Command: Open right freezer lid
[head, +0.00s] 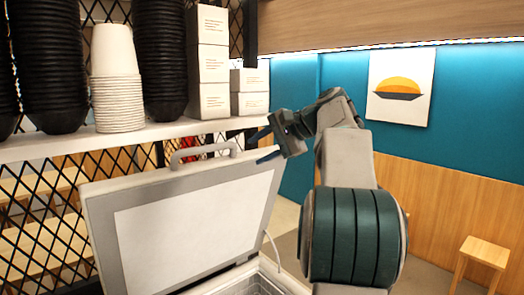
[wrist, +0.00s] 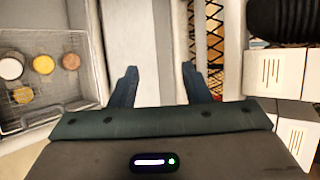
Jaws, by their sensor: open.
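The freezer lid (head: 185,225) stands raised and steeply tilted in the head view, with its pale inner panel facing me. Its curved grey handle (head: 203,150) is at the top edge. My gripper (head: 264,145) is open and empty beside the lid's upper right corner, to the right of the handle. Whether it touches the lid is hard to tell. In the wrist view, my gripper (wrist: 159,85) has its two dark fingers spread apart with a pale surface beyond them. The freezer opening (head: 258,284) shows under the lid at the bottom of the head view.
A wire basket (wrist: 50,72) with several round items lies inside the freezer at the wrist view's left. A shelf (head: 130,136) behind the lid holds stacked black bowls, white cups (head: 115,75) and boxes (head: 208,60). A wooden stool (head: 485,252) stands at far right.

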